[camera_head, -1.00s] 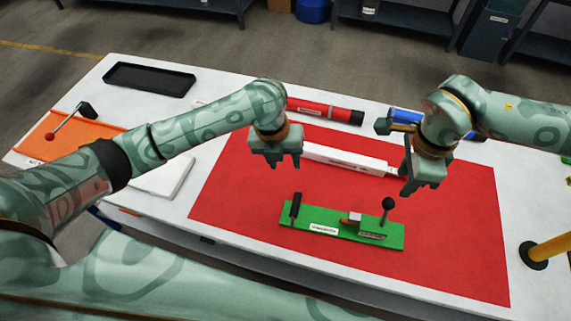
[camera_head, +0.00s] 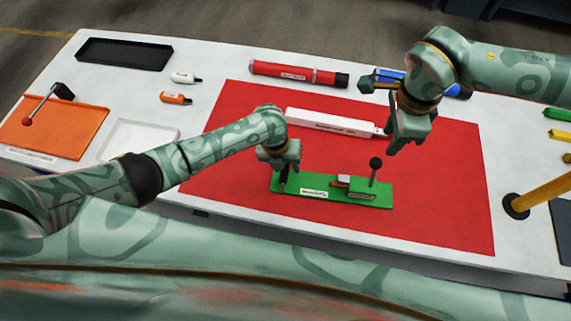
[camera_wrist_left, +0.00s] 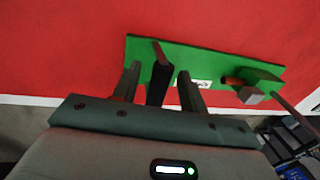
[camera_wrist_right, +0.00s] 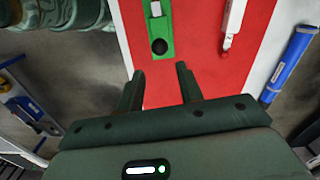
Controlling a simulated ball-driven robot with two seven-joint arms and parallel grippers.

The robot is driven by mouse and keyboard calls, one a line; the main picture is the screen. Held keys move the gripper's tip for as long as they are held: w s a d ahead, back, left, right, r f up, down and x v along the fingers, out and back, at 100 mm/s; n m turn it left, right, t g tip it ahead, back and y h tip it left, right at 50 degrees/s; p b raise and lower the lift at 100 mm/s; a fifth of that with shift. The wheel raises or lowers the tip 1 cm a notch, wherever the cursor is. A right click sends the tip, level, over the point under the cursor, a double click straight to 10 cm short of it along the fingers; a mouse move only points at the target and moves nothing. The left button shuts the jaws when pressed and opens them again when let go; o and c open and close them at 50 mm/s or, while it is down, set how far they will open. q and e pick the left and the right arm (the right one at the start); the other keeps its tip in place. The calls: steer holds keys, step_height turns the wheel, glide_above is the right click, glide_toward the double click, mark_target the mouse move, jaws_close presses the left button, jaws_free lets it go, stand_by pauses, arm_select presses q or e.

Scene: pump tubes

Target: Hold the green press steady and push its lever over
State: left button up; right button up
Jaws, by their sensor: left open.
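The green press (camera_head: 382,200) lies flat on the red mat (camera_head: 450,215). A black upright handle (camera_wrist_left: 158,84) stands at its left end, and a lever with a black ball knob (camera_head: 376,163) stands roughly upright near its right end. My left gripper (camera_head: 285,178) is open, low over the left end; in the left wrist view the handle stands between its two spread fingers, and I cannot tell whether they touch it. My right gripper (camera_head: 405,144) is open and empty, above the mat beyond the lever. In the right wrist view the knob (camera_wrist_right: 158,46) shows ahead of its fingers.
A white tube (camera_head: 330,122) lies on the mat behind the press. A red tube (camera_head: 298,73) and a blue tube (camera_head: 393,76) lie at the back. An orange press (camera_head: 45,130) and black tray (camera_head: 125,53) are at left. A yellow post (camera_head: 540,190) stands at right.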

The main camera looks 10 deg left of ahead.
arm_select(q)
steer(key=shift+f, duration=0.3)
